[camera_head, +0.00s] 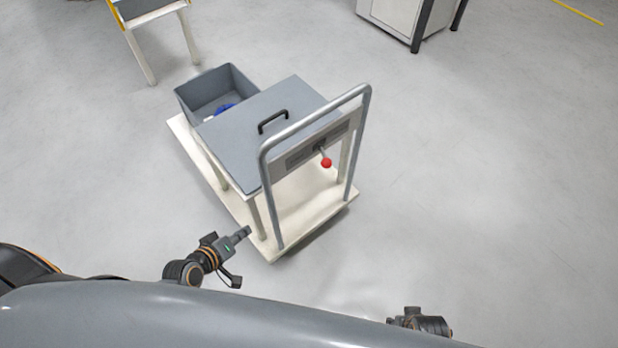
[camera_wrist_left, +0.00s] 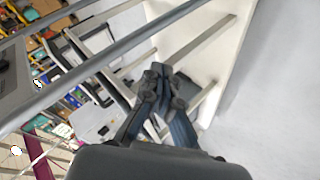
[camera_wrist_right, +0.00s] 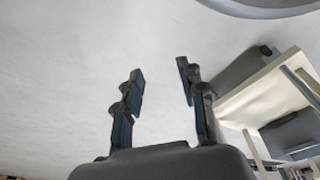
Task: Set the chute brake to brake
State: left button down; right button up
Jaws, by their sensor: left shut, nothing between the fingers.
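A lever with a red ball knob (camera_head: 326,162) sticks out of a grey panel (camera_head: 300,157) on the handle end of a cart. The panel's lettering is too small to read. My left gripper (camera_head: 246,232) is shut and empty, near the cart's front-left corner, below and to the left of the lever and apart from it. Its closed fingers (camera_wrist_left: 158,75) show in the left wrist view, with the cart's frame behind them. My right gripper (camera_wrist_right: 160,72) is open and empty in the right wrist view; in the head view only its wrist shows at the lower edge.
The cart has a tubular push handle (camera_head: 365,130), a grey lid (camera_head: 240,130) with a black handle (camera_head: 272,120), and a cream deck (camera_head: 305,220). A grey bin (camera_head: 190,100) holding something blue stands at its far end. Open floor lies to the right.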

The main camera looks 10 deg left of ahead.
aim_at(326, 163)
pick_arm(q)
jog(key=w+d+r+t+h+b, duration=0.1)
jog(key=r, duration=0.2)
jog(key=w+d+r+n+h+b, duration=0.1)
jog(key=r, duration=0.3)
jog(key=w+d+r+t+h+b, duration=0.1)
jog(key=d+r, duration=0.1)
jog(key=r, duration=0.1)
jog(key=shift+w+d+r+n+t+b, duration=0.1)
jog(key=shift+r+n+t+b, duration=0.05)
jog(key=shift+n+t+b, duration=0.15)
notch_tip(326, 163, up, 10)
jog(key=d+n+t+h+b, duration=0.1)
jog(key=d+n+h+b, duration=0.1)
jog(key=shift+d+f+t, duration=0.25)
jog(key=shift+d+t, duration=0.05)
jog(key=shift+t, duration=0.1)
pick_arm(e)
notch_tip(326, 163, up, 8)
jog(key=w, duration=0.2)
jog(key=shift+w+a+t, duration=0.15)
jog(key=shift+w+t, duration=0.15)
jog(key=shift+w, duration=0.1)
jog(key=shift+f, duration=0.2)
